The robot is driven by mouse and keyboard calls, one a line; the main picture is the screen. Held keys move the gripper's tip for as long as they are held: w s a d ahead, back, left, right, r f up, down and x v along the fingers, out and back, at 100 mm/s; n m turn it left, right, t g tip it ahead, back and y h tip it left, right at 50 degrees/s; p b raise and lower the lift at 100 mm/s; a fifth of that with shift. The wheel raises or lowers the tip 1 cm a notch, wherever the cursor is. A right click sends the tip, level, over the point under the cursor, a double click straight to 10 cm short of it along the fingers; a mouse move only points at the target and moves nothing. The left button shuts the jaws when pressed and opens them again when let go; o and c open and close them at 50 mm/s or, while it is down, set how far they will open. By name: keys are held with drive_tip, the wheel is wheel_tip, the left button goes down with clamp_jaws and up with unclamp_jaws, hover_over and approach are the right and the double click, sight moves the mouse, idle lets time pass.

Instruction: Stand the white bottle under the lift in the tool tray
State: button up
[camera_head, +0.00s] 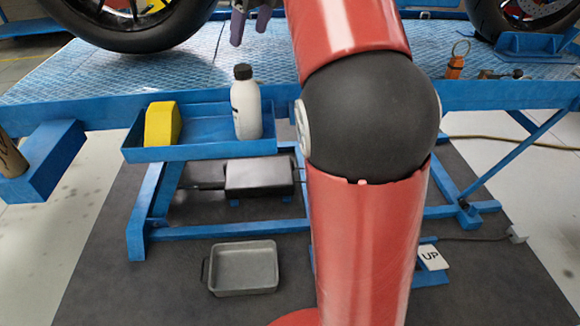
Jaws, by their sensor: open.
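The white bottle (246,110) with a black cap stands upright in the right part of the blue tool tray (200,151). The tray is fixed along the front side of the blue lift (470,96). A dark mark shows on the bottle's left side. My gripper (251,26) is at the top of the picture, above and apart from the bottle. Its purple-grey fingers point down; they are open with nothing seen between them. The upper part of the gripper is cut off by the frame and partly behind my red arm.
A yellow block (162,124) stands in the tray's left part. A grey pan (244,269) lies on the dark floor mat below. Motorcycle wheels (135,42) stand on the lift deck. An orange-handled item (455,66) is at right. An "UP" pedal (432,258) is on the floor.

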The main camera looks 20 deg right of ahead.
drive_tip(key=s+a+f+n+t+h, duration=0.1)
drive_tip(key=s+a+f+n+h, duration=0.1)
drive_tip(key=s+f+n, duration=2.1)
drive_tip(key=s+n, duration=0.2)
drive_tip(key=n, duration=0.4)
drive_tip(key=shift+s+a+f, duration=0.2)
drive_tip(key=shift+s+a, duration=0.1)
